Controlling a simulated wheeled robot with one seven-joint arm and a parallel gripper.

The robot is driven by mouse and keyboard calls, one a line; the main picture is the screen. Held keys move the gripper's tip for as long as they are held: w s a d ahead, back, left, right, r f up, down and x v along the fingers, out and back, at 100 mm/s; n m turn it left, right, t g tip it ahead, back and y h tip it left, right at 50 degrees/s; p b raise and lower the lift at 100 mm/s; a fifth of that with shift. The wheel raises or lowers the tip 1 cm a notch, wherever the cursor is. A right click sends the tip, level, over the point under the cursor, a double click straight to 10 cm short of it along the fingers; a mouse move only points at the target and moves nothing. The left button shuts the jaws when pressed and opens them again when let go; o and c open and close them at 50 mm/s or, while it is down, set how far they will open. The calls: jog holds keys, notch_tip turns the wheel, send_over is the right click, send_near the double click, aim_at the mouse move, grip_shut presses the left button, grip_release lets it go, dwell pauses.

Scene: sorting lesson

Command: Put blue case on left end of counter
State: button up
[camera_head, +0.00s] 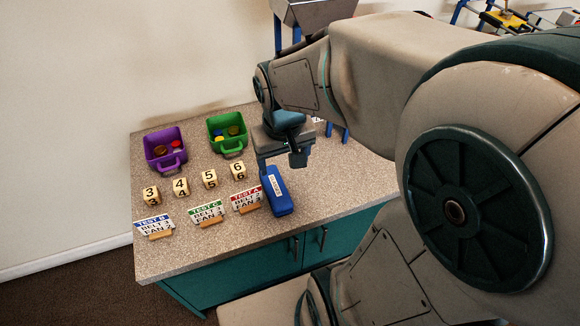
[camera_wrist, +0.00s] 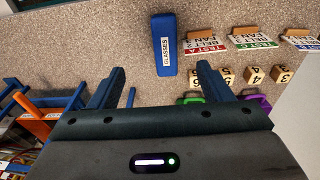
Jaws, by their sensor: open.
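The blue case (camera_head: 278,192), with a white label, lies on the speckled counter (camera_head: 200,250), right of the test cards. It also shows in the wrist view (camera_wrist: 164,58), where the label reads "GLASSES". My gripper (camera_head: 283,158) is open and empty, pointing down just behind the case in the head view. In the wrist view the two fingertips (camera_wrist: 162,78) are spread on either side of the case's near end. I cannot tell the exact height of the fingers above it. The left end of the counter is visible in the head view.
A purple bin (camera_head: 165,150) and a green bin (camera_head: 228,132) with small items stand at the back. Numbered wooden blocks (camera_head: 181,187) stand in a row. Test cards (camera_head: 208,212) line the front left. Bare counter lies along the front edge.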

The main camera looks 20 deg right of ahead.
jog(key=s+r, duration=0.2)
jog(key=s, duration=0.3)
jog(key=shift+s+a+r+t, duration=0.2)
jog(key=shift+s+r+t, duration=0.15)
jog(key=shift+t, duration=0.05)
